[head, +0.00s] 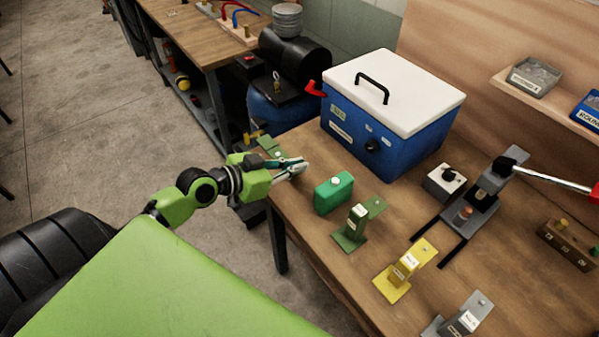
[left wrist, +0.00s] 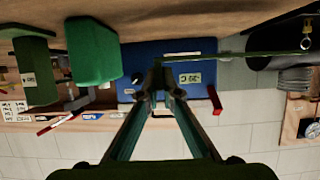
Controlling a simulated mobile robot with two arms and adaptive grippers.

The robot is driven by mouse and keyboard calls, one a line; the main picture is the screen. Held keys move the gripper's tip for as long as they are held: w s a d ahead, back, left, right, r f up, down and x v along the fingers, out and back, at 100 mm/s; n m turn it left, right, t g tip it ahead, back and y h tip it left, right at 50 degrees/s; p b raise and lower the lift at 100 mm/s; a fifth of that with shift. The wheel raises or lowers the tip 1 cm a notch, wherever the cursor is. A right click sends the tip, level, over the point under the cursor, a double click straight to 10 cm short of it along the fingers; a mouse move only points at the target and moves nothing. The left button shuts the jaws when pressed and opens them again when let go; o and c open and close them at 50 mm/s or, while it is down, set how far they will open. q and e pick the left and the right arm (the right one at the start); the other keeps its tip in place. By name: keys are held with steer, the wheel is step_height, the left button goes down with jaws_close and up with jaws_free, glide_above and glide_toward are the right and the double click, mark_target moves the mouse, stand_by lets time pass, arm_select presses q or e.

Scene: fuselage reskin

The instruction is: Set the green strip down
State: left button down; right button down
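My left gripper (head: 298,168) is over the wooden bench's left edge, in front of the blue box. In the left wrist view its fingers (left wrist: 159,82) come together at the tips. A thin green strip (left wrist: 235,55) runs out to the right from the tips, seen nearly edge-on. The fingers look shut on its end. In the head view part of the green strip (head: 269,147) shows behind the gripper, near the bench corner; the rest is hidden by the gripper. The strip looks raised above the bench. My right gripper is not in view.
A blue box with a white lid (head: 395,92) stands behind. A green case (head: 333,193), a green stand (head: 352,230), a yellow stand (head: 405,268) and a grey stand (head: 462,318) line the front. A lever tool (head: 482,195) stands right.

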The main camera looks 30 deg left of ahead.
mark_target(300, 184)
arm_select(q)
steer(key=shift+w+d+f, duration=0.1)
steer(key=shift+w+f, duration=0.7)
steer(key=shift+f, duration=0.15)
step_height(300, 184, down, 3)
steer(key=shift+f, duration=0.3)
steer(key=c, duration=2.2)
jaws_free()
steer(key=shift+r, duration=0.1)
steer(key=shift+c, duration=0.2)
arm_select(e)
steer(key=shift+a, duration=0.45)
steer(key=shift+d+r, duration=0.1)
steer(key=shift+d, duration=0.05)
